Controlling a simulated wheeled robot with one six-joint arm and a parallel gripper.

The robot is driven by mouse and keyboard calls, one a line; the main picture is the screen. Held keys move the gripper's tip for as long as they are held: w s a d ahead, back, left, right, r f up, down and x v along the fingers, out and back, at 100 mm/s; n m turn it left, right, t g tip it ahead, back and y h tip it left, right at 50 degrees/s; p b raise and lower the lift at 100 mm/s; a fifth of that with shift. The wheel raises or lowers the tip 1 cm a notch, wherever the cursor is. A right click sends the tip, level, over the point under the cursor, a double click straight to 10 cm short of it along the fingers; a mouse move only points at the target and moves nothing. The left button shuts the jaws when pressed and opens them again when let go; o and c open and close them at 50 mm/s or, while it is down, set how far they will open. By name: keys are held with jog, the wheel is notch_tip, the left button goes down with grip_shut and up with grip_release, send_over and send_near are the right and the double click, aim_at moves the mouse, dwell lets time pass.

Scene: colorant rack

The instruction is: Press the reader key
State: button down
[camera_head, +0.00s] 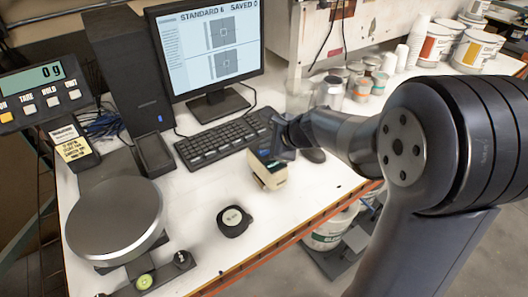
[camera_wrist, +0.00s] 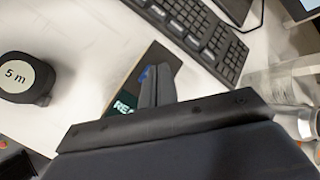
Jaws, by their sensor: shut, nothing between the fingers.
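The reader (camera_head: 268,174) is a small cream block with a dark top face, standing on the white table in front of the keyboard. In the wrist view its dark face (camera_wrist: 126,101) shows part of a light label, with a small blue patch, probably the key (camera_wrist: 146,74), beside the fingertips. My gripper (camera_head: 277,153) is shut and empty, right over the reader's top. In the wrist view the shut fingers (camera_wrist: 153,76) hide part of that face. I cannot tell whether the tips touch the key or hover just above it.
A black keyboard (camera_head: 225,138) lies behind the reader, and a mouse (camera_head: 314,156) lies to its right. A round black tape measure (camera_head: 235,221) sits front left. A scale with a round pan (camera_head: 115,218) stands at the left. The table's front edge is close.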

jog(key=shift+f+b, duration=0.35)
jog(key=shift+f, duration=0.05)
dwell(0.5)
jog(key=shift+r, duration=0.15)
jog(key=shift+r+p, duration=0.7)
jog(key=shift+p, duration=0.05)
notch_tip(320, 180, up, 5)
jog(key=p, duration=0.4)
jog(key=shift+r+p, duration=0.1)
jog(key=shift+p, duration=0.25)
dwell(0.5)
